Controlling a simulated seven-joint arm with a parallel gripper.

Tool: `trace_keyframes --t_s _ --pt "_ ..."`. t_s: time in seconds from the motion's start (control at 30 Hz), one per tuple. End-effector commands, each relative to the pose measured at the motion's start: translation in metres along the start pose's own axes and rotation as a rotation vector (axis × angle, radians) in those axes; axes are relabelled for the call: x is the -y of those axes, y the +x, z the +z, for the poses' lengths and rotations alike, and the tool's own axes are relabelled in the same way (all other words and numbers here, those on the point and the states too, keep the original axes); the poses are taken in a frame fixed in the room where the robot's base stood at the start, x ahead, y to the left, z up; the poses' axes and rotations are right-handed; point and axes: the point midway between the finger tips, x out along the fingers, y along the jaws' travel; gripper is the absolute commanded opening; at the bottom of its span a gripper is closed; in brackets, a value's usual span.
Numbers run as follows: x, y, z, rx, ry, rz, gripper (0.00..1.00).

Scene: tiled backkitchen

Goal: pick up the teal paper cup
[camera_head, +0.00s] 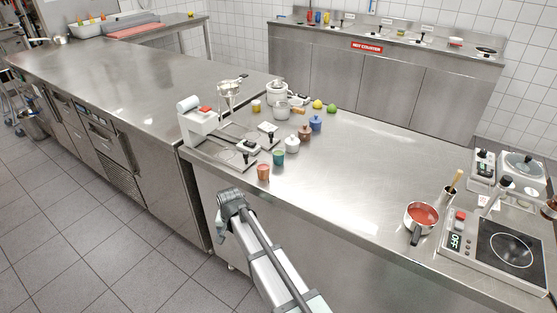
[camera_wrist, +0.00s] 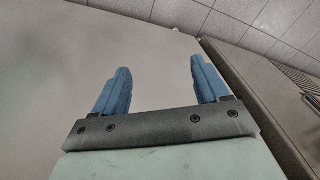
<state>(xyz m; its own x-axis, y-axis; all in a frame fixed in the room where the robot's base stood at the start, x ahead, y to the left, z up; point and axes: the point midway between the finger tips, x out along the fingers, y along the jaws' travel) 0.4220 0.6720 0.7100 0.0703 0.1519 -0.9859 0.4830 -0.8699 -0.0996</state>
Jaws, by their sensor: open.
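The teal paper cup (camera_head: 278,157) stands upright on the steel counter near its front edge, in the head view. An orange-brown paper cup (camera_head: 263,172) stands just in front of it to the left. My gripper (camera_wrist: 158,85) is open and empty in the wrist view, its two blue fingers wide apart. In the head view the end of my arm is in front of the counter, left of and nearer than the cups. The teal cup is not in the wrist view, which shows a plain grey surface and floor tiles.
White, brown and blue lidded jars (camera_head: 316,123) stand behind the teal cup. A white appliance (camera_head: 198,118) and a tray with black-handled items are to its left. A saucepan of red sauce (camera_head: 421,217) and a hot plate (camera_head: 505,247) are at right. The counter's middle is clear.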

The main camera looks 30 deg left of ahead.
Motion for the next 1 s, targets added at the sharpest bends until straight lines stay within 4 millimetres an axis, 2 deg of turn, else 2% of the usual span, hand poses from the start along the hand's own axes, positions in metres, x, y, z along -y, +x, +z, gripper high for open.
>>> trace_keyframes --t_s 0.03,0.1,0.2,0.3,0.43,0.57,0.67,0.7,0.9,1.0 --pt "0.037 -0.013 -0.015 0.019 0.008 -0.021 0.74" --pt "0.071 -0.034 -0.024 0.051 0.021 -0.043 0.74" --pt "0.107 -0.069 -0.037 0.093 0.023 -0.065 0.74" --pt "0.121 -0.107 -0.056 0.125 0.006 -0.075 0.74" --pt "0.120 -0.160 -0.085 0.154 -0.036 -0.079 0.74" --pt "0.098 -0.216 -0.116 0.162 -0.090 -0.076 0.74" --pt "0.057 -0.257 -0.142 0.140 -0.139 -0.060 0.74" --pt "0.036 -0.271 -0.151 0.125 -0.157 -0.049 0.74" --pt "-0.053 -0.324 -0.183 0.062 -0.235 0.011 0.74" --pt "-0.084 -0.343 -0.192 0.044 -0.261 0.036 0.74"
